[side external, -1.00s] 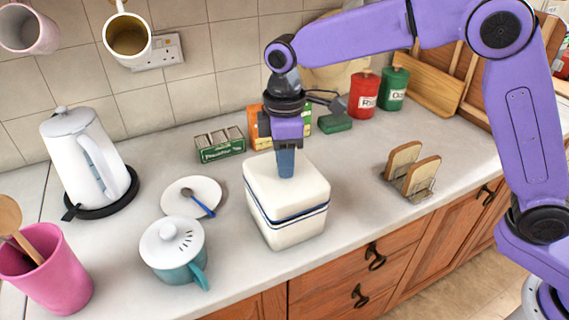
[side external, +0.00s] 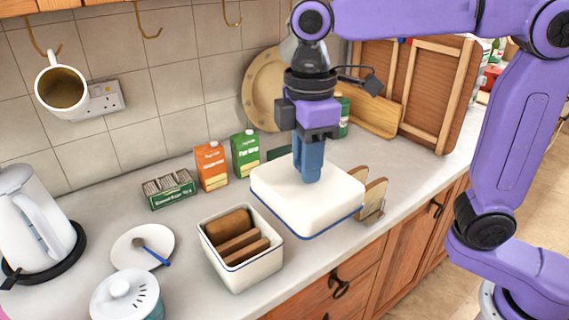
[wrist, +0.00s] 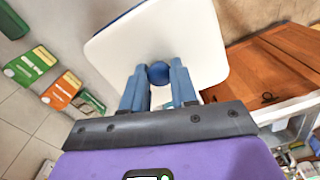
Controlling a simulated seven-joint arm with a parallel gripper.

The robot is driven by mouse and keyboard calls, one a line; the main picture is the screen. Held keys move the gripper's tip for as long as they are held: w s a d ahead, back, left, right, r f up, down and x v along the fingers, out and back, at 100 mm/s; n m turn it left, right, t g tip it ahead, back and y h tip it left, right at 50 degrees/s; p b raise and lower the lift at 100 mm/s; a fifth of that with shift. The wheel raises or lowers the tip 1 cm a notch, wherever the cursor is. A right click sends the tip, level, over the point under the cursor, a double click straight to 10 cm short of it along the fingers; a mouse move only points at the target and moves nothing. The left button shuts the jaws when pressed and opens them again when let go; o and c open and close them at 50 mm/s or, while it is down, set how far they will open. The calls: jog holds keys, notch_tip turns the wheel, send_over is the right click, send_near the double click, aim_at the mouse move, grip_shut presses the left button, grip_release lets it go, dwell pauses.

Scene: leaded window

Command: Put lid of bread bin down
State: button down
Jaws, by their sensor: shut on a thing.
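The bread bin (side external: 245,272) is a white box with a blue line near its rim. It stands uncovered on the counter, with brown loaves (side external: 236,240) inside. Its white lid (side external: 272,190) with a blue lower edge is to the right of the bin in the side view. My gripper (side external: 308,178) is above the lid, shut on its knob. In the wrist view the round blue knob (wrist: 159,73) sits between my blue fingers, with the lid's white top (wrist: 115,50) beyond it. The gap between lid and counter is hard to judge.
A toast rack with bread slices (side external: 374,198) stands close behind the lid's right side. Orange (side external: 211,167) and green (side external: 245,155) cartons and a tea box (side external: 169,190) are behind.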

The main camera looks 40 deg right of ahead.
jog(key=shift+d, duration=0.4)
jog(key=w+d+f, duration=0.6)
jog(key=d+f, duration=0.2)
jog(key=d, duration=0.4)
jog(key=shift+w+a+f, duration=0.5)
jog(key=shift+w+f, duration=1.7)
jog(key=shift+w, duration=0.15)
jog(key=shift+w+a+f, duration=0.45)
jog(key=shift+w+f, duration=1.7)
jog(key=shift+w, duration=0.15)
jog(key=shift+w+a+f, duration=0.5)
jog(key=shift+w+f, duration=1.7)
jog(key=shift+w, duration=0.15)
jog(key=shift+f, duration=0.15)
jog(key=c, duration=0.9)
grip_release()
